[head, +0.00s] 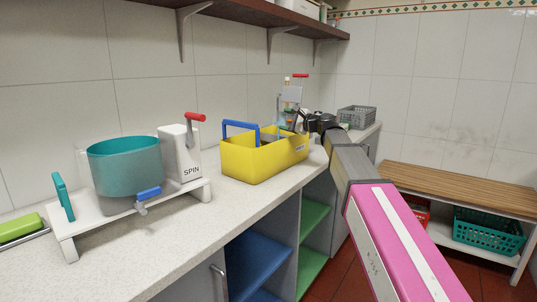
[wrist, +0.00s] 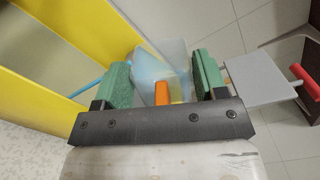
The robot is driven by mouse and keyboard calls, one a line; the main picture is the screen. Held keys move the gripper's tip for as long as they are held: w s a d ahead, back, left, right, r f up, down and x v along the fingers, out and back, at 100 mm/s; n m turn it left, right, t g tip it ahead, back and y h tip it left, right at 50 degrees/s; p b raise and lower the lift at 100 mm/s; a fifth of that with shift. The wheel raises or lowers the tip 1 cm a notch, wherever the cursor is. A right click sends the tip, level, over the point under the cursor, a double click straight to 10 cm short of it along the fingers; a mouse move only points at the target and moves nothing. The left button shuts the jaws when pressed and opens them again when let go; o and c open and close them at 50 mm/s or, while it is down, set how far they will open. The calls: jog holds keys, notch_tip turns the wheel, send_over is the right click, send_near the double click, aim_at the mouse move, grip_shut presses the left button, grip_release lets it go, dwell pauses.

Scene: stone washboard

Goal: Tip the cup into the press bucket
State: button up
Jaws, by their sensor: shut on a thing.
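My gripper (wrist: 160,88) is shut on the orange handle of the cup (wrist: 162,90), between two green finger pads. A pale-blue see-through body shows just beyond the handle; I cannot tell how much of it is the cup and whether it holds anything. In the head view my gripper (head: 303,122) is small, at the right rear of the yellow crate, and the cup is hard to make out. A grey plate (wrist: 258,77) with a red handle stands right of the gripper in the wrist view. I cannot clearly identify the press bucket.
The yellow crate (head: 262,160) with a blue handle stands on the counter; its yellow wall fills the wrist view's left. A teal tub (head: 125,165) sits in a white stand marked SPIN (head: 182,150). A grey basket (head: 357,117) stands behind. A shelf (head: 230,14) overhangs.

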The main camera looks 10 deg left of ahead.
jog(key=shift+s+a+r+n, duration=0.1)
jog(key=shift+s+n, duration=0.1)
jog(key=shift+n, duration=0.6)
dwell(0.5)
jog(key=shift+s+a+n, duration=0.25)
jog(key=shift+s+n, duration=0.45)
jog(key=shift+n, duration=0.2)
dwell(0.5)
jog(key=shift+s+a+r+n, duration=0.1)
jog(key=shift+s+n, duration=0.1)
jog(key=shift+n, duration=0.55)
jog(key=shift+s+a+n, duration=0.1)
jog(key=shift+s+n, duration=0.05)
jog(key=shift+n, duration=0.6)
dwell(1.0)
